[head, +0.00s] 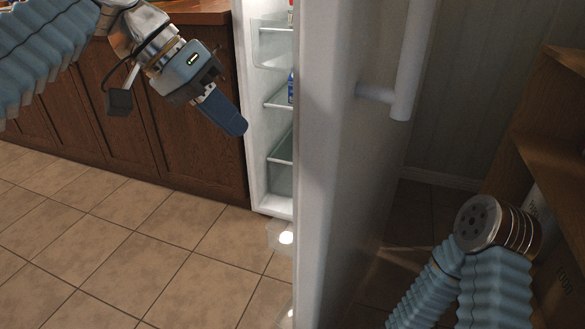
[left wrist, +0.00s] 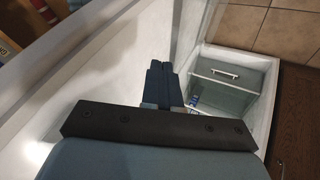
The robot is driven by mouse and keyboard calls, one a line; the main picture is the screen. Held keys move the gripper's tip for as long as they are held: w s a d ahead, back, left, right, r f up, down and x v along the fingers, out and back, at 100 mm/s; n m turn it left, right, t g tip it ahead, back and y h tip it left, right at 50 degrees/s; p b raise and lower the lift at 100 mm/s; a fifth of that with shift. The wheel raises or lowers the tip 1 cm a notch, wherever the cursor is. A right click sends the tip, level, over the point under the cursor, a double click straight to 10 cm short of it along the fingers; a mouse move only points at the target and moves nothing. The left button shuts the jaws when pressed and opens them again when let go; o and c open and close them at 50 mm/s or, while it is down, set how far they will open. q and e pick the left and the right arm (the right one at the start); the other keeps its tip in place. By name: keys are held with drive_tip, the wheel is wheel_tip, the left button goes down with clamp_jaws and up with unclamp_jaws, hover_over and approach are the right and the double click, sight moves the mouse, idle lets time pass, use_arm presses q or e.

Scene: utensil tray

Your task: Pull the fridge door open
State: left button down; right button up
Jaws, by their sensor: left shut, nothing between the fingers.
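The fridge door (head: 340,170) stands wide open in the head view, with its edge towards me. Its white bar handle (head: 405,70) is on the outer face, right of the edge. The fridge body (head: 262,190) shows lit shelves left of the door. My left gripper (head: 238,128) is shut and empty, left of the door and in front of the fridge opening; the handle is apart from it. The shut fingers also show in the left wrist view (left wrist: 161,72), between a white panel (left wrist: 90,85) and a clear-fronted drawer (left wrist: 232,72). My right gripper is out of view; only part of its arm shows.
Brown wooden cabinets (head: 150,120) stand left of the fridge. A wooden shelf unit (head: 550,150) stands at the right, near my right arm. The tiled floor (head: 130,250) is clear at the lower left.

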use_arm(q)
drive_tip(key=s+d+f+b, duration=0.2)
drive_tip(key=d+f+b, duration=0.2)
drive_tip(key=d, duration=0.5)
wheel_tip(320, 180, down, 3)
drive_tip(key=shift+s+r, duration=0.15)
drive_tip(key=shift+s, duration=0.15)
